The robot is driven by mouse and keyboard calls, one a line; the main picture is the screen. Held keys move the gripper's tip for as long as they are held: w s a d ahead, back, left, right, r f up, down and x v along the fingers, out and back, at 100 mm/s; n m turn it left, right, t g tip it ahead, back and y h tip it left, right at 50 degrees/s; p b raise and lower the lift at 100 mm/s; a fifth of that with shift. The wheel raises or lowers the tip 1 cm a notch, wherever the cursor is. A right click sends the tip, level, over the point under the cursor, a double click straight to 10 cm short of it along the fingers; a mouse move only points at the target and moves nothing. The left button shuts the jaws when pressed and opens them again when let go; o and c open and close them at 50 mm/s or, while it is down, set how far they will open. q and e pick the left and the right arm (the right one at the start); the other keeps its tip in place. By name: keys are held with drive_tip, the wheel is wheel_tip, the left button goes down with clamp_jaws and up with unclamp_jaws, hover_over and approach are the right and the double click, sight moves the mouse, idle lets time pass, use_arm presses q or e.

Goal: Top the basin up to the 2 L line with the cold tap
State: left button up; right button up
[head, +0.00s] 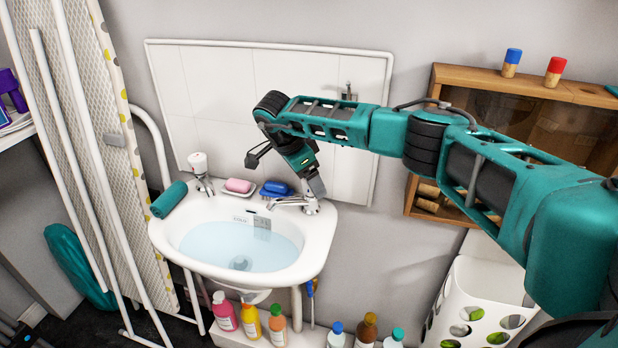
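The white basin (325,228) is on the wall and holds pale blue water (235,247). A small label with markings (240,220) and a grey plate (262,222) are on its inner back wall; the markings are too small to read. A tap with a white top (198,163) stands at the back left, and a chrome tap (292,201) at the back right. I cannot tell which is cold. No stream shows from either spout. My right gripper (315,187) points down at the right tap's top, at or touching it; its finger opening is unclear. My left gripper is out of view.
A pink soap (238,185), a blue item (276,188) and a teal roll (168,199) lie on the basin's rim. Bottles (250,322) stand below. An ironing board (80,130) leans at left; a wooden cabinet (470,77) and white basket (465,290) are at right.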

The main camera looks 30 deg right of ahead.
drive_tip(key=v, duration=1.3)
drive_tip(key=shift+f, duration=0.1)
idle(1.3)
